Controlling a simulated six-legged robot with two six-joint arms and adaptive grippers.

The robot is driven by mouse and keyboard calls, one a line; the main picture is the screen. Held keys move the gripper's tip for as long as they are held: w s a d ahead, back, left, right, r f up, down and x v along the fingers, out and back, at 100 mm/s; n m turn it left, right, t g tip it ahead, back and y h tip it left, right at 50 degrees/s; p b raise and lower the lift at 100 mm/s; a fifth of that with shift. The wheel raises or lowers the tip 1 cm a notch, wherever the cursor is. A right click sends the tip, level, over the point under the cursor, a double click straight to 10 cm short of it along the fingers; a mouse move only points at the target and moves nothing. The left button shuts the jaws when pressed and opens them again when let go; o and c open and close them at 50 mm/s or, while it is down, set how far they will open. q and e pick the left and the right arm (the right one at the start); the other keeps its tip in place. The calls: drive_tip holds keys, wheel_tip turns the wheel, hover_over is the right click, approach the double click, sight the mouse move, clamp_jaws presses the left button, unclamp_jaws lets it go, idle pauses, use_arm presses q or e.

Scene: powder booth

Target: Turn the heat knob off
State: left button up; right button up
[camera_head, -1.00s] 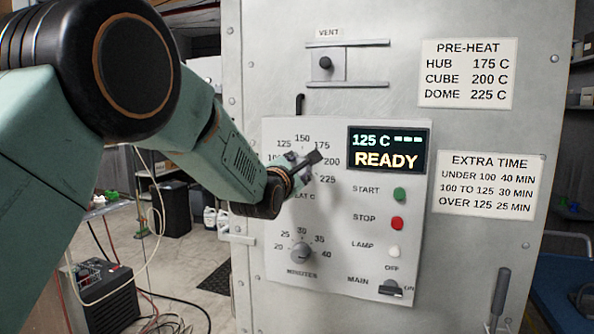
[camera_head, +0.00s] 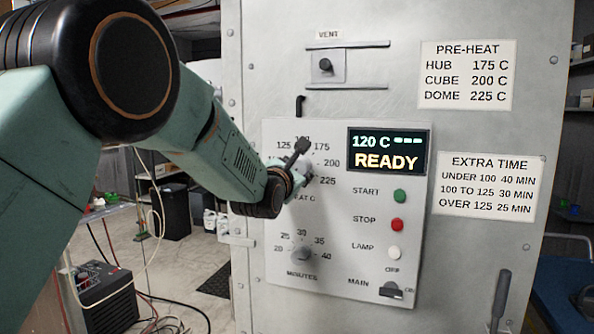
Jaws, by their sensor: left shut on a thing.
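The heat knob (camera_head: 307,166) is on the light panel, inside a dial whose visible numbers include 125, 175, 200 and 225. My left gripper (camera_head: 298,163) comes in from the left and is shut on this knob. Its dark fingers and wrist cover most of the knob and the lower left of the dial, so the knob's pointer cannot be read. One finger points up towards the top of the dial. The display (camera_head: 389,151) reads 120 C and READY. My right gripper is not in view.
Below is the minutes knob (camera_head: 302,254). To the right are the green start button (camera_head: 400,196), red stop button (camera_head: 397,224), white lamp button (camera_head: 394,252) and main switch (camera_head: 391,289). A vent slider (camera_head: 326,65) sits above. Cables and a black box (camera_head: 108,297) are at lower left.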

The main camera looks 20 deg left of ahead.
use_arm(q)
drive_tip(key=shift+r, duration=0.25)
drive_tip(key=o, duration=1.1)
drive_tip(key=shift+w+f, duration=0.1)
drive_tip(key=shift+f, duration=0.05)
drive_tip(key=shift+o, duration=0.2)
drive_tip(key=s, duration=1.2)
drive_tip(key=shift+s, duration=0.1)
drive_tip(key=shift+f, duration=0.1)
